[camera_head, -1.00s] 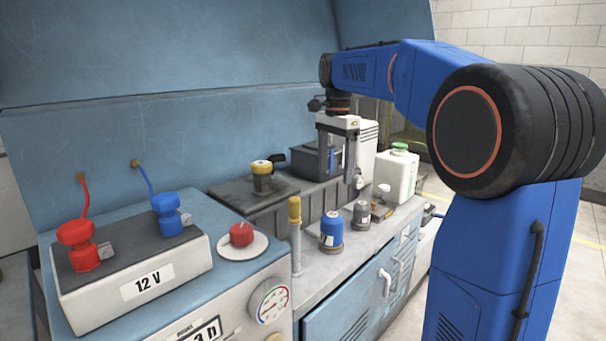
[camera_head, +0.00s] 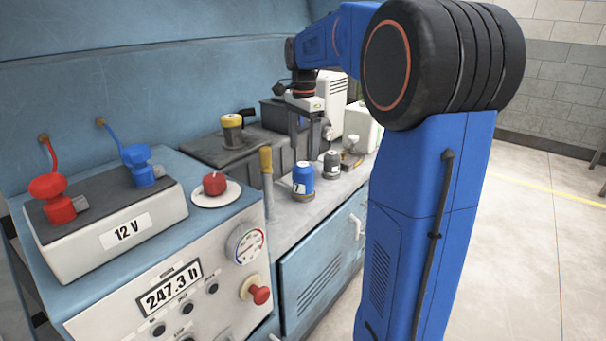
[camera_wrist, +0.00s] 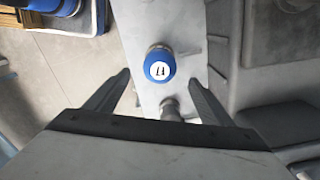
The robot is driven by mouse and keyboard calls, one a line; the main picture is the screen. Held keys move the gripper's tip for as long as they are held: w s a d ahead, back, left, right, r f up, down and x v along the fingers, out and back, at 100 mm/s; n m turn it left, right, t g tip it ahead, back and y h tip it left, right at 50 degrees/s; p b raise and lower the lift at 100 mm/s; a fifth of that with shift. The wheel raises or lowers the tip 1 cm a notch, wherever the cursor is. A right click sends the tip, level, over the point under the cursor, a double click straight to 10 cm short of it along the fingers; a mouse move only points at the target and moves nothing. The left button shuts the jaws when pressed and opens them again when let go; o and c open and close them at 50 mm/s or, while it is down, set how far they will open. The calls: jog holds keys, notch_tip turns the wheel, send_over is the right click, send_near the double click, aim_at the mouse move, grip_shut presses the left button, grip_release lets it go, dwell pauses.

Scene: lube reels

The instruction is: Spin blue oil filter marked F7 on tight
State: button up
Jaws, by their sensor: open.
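A blue oil filter (camera_head: 303,182) with a white label stands upright on the grey bench top. In the wrist view its round blue top (camera_wrist: 158,56) carries a white disc with a dark mark, too small to read surely as F7. My gripper (camera_head: 303,152) points down just above and behind the blue filter in the head view. In the wrist view its two fingers (camera_wrist: 158,77) are spread wide, with the filter top lying in line with the gap. The gripper is open and holds nothing. A dark grey filter (camera_head: 331,164) stands to its right.
A yellow-topped post (camera_head: 267,180) rises left of the blue filter. A yellow-capped can (camera_head: 232,128) sits on the raised dark ledge behind. A white jug (camera_head: 362,128) stands at the bench's far end. The 12 V box (camera_head: 120,225) and red knob (camera_head: 215,184) are at left.

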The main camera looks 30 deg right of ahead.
aim_at(304, 175)
notch_tip(304, 175, down, 10)
jog(key=shift+f, duration=0.2)
dwell(0.4)
jog(key=c, duration=1.4)
jog(key=shift+o, duration=0.2)
jog(key=m, duration=0.4)
jog(key=shift+m, duration=0.6)
jog(key=m, duration=0.2)
jog(key=shift+s+m, duration=0.1)
jog(key=shift+m, duration=1.5)
